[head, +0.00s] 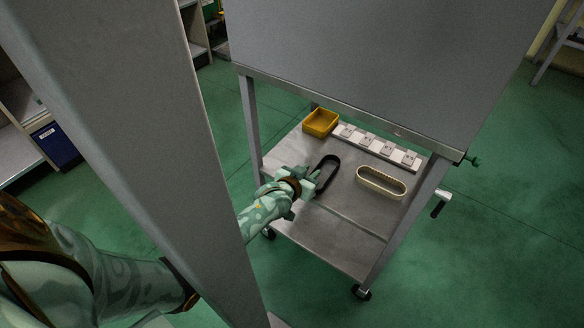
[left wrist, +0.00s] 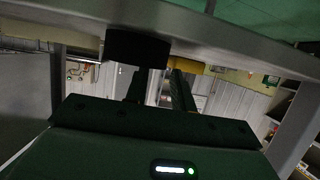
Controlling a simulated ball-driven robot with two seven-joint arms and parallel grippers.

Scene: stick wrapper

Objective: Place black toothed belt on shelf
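The black toothed belt (head: 328,172) is an oval loop at the left-middle of the grey metal shelf (head: 345,208) in the head view. My left gripper (head: 313,179) is at the near left side of the belt, very close to it. In the left wrist view a dark block that looks like the belt (left wrist: 137,47) is at the tip of the left finger, against the shelf surface. The two fingers (left wrist: 158,88) stand apart with a gap between them, and I see nothing clamped there. Contact between finger and belt is unclear. My right gripper is not in view.
A cream toothed belt (head: 381,182) lies to the right on the shelf. A yellow bin (head: 320,122) and a white strip with several blocks (head: 375,146) stand at the back. A large grey panel (head: 350,65) hangs above; the cart's posts flank the shelf. The front is clear.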

